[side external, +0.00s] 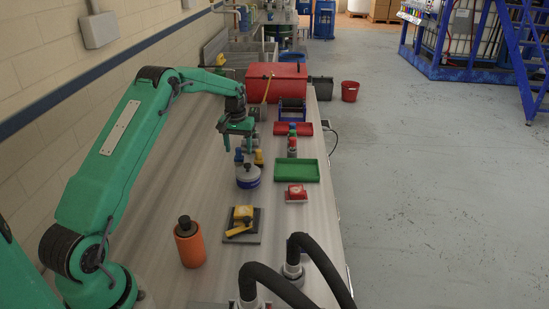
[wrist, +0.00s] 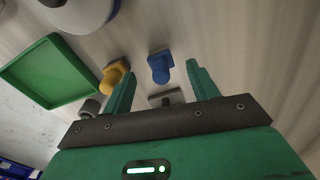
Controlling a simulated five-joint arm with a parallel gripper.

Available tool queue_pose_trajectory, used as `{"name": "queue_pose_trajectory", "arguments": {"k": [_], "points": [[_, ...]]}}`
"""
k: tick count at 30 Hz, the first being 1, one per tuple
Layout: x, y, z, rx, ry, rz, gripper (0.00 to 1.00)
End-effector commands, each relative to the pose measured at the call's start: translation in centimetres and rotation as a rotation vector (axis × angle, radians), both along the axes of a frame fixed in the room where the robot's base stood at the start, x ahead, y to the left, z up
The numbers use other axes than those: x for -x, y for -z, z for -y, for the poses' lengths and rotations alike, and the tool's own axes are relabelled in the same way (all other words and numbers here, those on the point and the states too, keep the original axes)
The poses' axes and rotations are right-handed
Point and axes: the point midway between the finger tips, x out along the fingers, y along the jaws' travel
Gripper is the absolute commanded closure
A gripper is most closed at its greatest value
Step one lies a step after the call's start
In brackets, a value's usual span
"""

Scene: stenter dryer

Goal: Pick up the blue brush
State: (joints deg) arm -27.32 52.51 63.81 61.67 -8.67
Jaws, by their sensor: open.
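A small blue piece, which I take to be the blue brush (wrist: 159,68), stands on the bench, seen in the wrist view ahead of and between my fingers. I cannot tell the exact height gap.
A similar yellow piece (wrist: 114,75) stands close beside the blue one, near my left finger in the wrist view. A small grey piece (wrist: 166,98) lies near the fingers.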

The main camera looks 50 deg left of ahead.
Motion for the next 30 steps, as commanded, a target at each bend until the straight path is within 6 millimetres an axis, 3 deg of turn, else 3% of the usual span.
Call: {"name": "queue_pose_trajectory", "arguments": {"k": [9,26,30], "points": [[0.0,3.3,-0.2,0.000,0.000,0.000,0.41],[0.0,3.5,-0.2,-0.001,0.000,0.001,0.41],[0.0,3.5,-0.2,-0.001,0.000,0.001,0.68]]}}
